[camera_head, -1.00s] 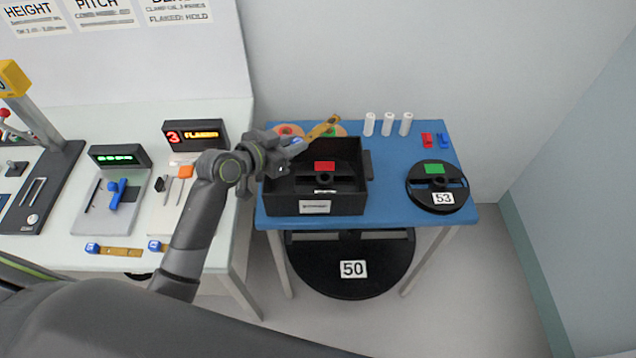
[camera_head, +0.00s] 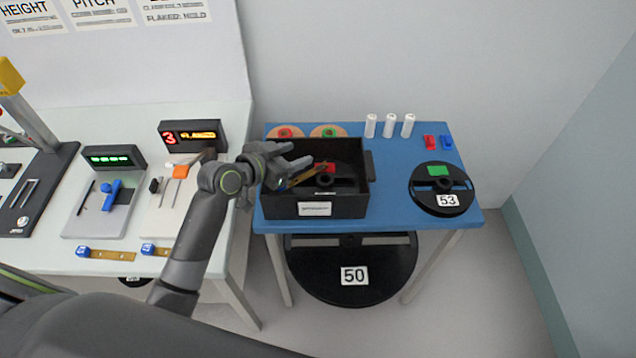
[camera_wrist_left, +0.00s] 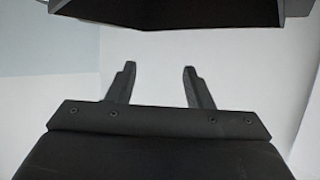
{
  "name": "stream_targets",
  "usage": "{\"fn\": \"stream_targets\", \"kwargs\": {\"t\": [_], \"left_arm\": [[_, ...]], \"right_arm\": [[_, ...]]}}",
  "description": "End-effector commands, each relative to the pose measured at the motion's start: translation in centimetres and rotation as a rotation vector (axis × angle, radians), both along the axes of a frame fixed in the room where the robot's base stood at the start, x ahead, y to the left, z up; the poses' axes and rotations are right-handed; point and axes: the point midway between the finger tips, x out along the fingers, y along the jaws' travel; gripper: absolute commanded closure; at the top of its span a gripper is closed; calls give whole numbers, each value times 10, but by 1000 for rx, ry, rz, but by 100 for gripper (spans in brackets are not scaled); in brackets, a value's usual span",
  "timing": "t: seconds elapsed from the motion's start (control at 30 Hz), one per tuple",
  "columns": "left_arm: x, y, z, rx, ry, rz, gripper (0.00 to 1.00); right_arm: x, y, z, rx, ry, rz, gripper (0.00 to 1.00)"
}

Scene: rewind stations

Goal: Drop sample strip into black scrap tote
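The black scrap tote (camera_head: 317,209) is an open box with a white label on its front, at the left of the blue table. The sample strip (camera_head: 309,178), orange-brown with a blue end, shows tilted within the tote's opening. It is below my left gripper (camera_head: 300,157) and apart from it. I cannot tell whether it rests or is falling. My left gripper is open over the tote's left side, and its two fingers (camera_wrist_left: 160,85) are spread and empty in the left wrist view. A black reel with a red tag (camera_head: 325,168) is inside the tote. My right gripper is not in view.
The blue table (camera_head: 391,190) also carries white rolls (camera_head: 389,126), small red and blue pieces, and a black reel marked 53 (camera_head: 444,198). A reel marked 50 (camera_head: 352,290) is underneath. The white bench (camera_head: 215,240) at left holds gauges and other blue-ended strips (camera_head: 112,255).

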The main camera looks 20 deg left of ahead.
Motion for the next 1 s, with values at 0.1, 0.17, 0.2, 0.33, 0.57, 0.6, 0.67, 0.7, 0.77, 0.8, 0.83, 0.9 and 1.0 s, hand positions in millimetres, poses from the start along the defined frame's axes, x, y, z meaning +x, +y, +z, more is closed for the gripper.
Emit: {"fn": "stream_targets", "kwargs": {"t": [0.1, 0.17, 0.2, 0.33, 0.57, 0.6, 0.67, 0.7, 0.77, 0.8, 0.83, 0.9, 1.0], "left_arm": [[0, 0, 0, 0, 0, 0, 53], [-1, 1, 0, 0, 0, 0, 53], [-2, 2, 1, 0, 0, 1, 53], [-12, 8, 4, 4, -1, 1, 53], [-46, 26, 19, 6, -1, 0, 53], [-52, 29, 22, 7, 0, 0, 53], [-61, 35, 26, 7, -1, 0, 53], [-67, 38, 30, 8, -1, -1, 53], [-76, 42, 34, 7, 1, -1, 53], [-80, 46, 36, 8, 0, -1, 53], [-84, 48, 38, 7, 1, 0, 53], [-93, 52, 42, 7, 0, -1, 53], [-104, 58, 48, 7, 1, 0, 53]], "right_arm": [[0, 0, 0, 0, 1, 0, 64], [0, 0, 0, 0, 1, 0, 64], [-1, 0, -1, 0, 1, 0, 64], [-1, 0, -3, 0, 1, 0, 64], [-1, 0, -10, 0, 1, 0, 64], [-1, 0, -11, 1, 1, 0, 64], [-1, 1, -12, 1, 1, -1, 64], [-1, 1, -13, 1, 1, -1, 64], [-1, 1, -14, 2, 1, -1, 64], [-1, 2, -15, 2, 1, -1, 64], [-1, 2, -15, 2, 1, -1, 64], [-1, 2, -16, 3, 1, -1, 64], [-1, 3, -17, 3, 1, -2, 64]]}}
